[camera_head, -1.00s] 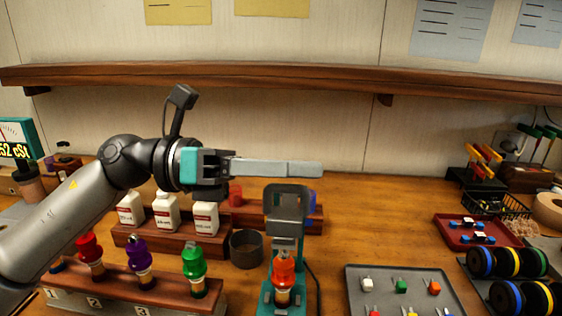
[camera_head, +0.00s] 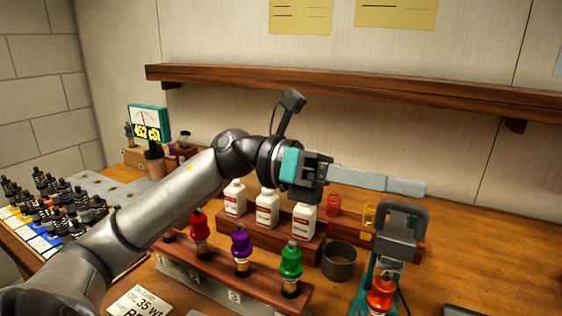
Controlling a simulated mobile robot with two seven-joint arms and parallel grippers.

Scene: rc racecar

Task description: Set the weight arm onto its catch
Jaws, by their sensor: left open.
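A teal stand (camera_head: 363,292) stands on the bench at lower right, partly cut off by the frame's bottom edge. A grey block with a looped handle (camera_head: 402,228) sits at its top; it looks like the weight arm, raised above an orange-capped damper (camera_head: 380,296). I cannot make out the catch. My left gripper (camera_head: 400,185) reaches in from the left, with its long pale grey fingers pointing right. The fingertips show just above the looped handle, apparently apart from it. The gripper is open, and nothing shows between its fingers. My right gripper is not in view.
A wooden rack (camera_head: 215,270) with red, purple and green dampers stands in front. White bottles (camera_head: 267,210) stand on a riser behind it. A dark round cup (camera_head: 339,261) is left of the stand. A wooden shelf (camera_head: 350,95) runs along the wall above.

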